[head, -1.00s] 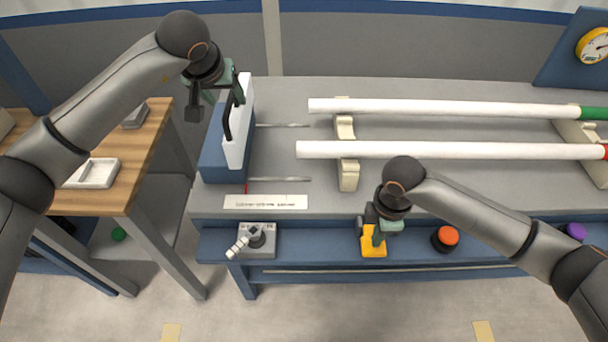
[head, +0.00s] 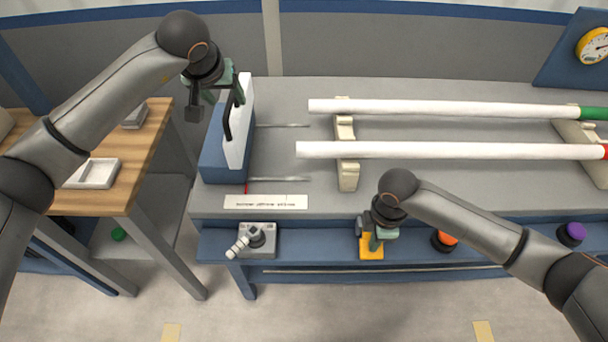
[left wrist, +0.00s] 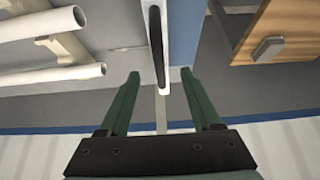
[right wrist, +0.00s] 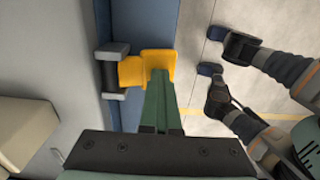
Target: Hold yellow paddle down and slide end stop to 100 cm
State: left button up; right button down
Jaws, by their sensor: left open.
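The end stop is a blue block (head: 224,160) with a white face plate (head: 241,125) and a black bar handle, at the left end of the bench. The handle (left wrist: 156,35) also shows in the left wrist view. My left gripper (head: 225,97) is open at the handle's far end, a finger on each side of it. The yellow paddle (head: 371,252) is on the blue front ledge. My right gripper (right wrist: 160,75) is shut, its fingertips over the paddle (right wrist: 130,72) and seemingly touching it. A red pointer (head: 246,188) stands by a white scale strip (head: 265,202); its marks are unreadable.
Two white pipes (head: 440,150) lie on cream supports (head: 348,172) right of the end stop. A grey lever box (head: 257,240), an orange button (head: 446,238) and a purple button (head: 572,232) sit along the front ledge. A wooden table (head: 130,165) stands at left.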

aim_at(228, 103)
pick_arm(q)
jog(key=shift+f, duration=0.15)
jog(key=shift+x, duration=1.95)
jog(key=shift+w, duration=0.1)
grip_shut()
